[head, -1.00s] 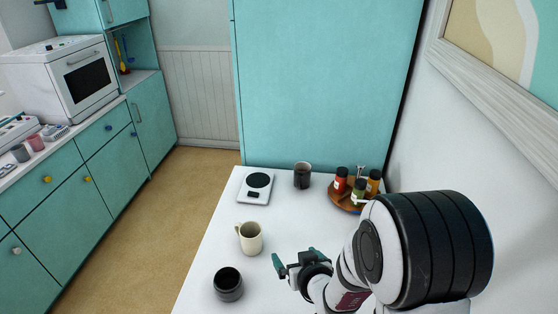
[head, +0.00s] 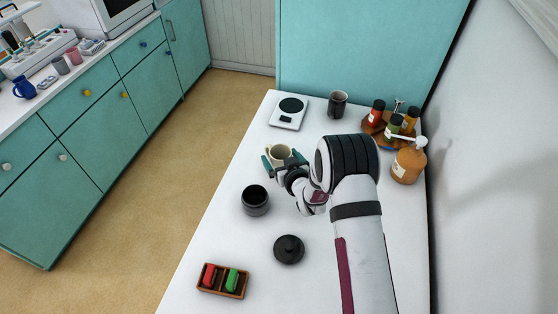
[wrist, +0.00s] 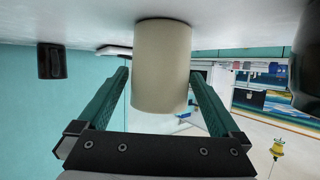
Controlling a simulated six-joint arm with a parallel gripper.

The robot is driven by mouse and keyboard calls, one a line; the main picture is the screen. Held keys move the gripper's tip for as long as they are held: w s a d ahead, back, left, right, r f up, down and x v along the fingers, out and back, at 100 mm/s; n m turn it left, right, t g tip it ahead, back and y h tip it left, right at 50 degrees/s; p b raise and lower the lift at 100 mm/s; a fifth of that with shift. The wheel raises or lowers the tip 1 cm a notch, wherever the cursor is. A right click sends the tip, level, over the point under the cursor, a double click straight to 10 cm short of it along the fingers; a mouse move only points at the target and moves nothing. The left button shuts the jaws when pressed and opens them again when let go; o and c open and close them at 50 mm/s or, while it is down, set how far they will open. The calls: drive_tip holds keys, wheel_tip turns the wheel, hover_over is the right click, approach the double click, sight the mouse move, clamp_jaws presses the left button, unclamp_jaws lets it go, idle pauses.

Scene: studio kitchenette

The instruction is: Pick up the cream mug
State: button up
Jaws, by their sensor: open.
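The cream mug (head: 279,153) stands on the white table, partly hidden by my gripper in the head view. In the wrist view, which looks upside down, the cream mug (wrist: 161,65) fills the middle, between my two teal fingers. My gripper (head: 284,162) is open around the mug's near side. In the wrist view a gap shows between each finger of my gripper (wrist: 159,74) and the mug wall. I cannot see the mug's handle clearly.
A black pot (head: 255,200) stands close in front-left of the mug, with a black lid (head: 289,249) nearer. A scale (head: 288,112) and dark mug (head: 338,104) are behind. A spice tray (head: 366,126) and brown bottle (head: 408,163) are right; a wooden box (head: 223,281) is at front.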

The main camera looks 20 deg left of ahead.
drive_tip(key=shift+w+a+f, duration=0.2)
drive_tip(key=shift+w+a, duration=0.1)
drive_tip(key=shift+w, duration=0.1)
drive_tip(key=c, duration=1.4)
drive_tip(key=shift+r, duration=0.1)
drive_tip(key=shift+c, duration=0.2)
drive_tip(key=shift+r, duration=0.1)
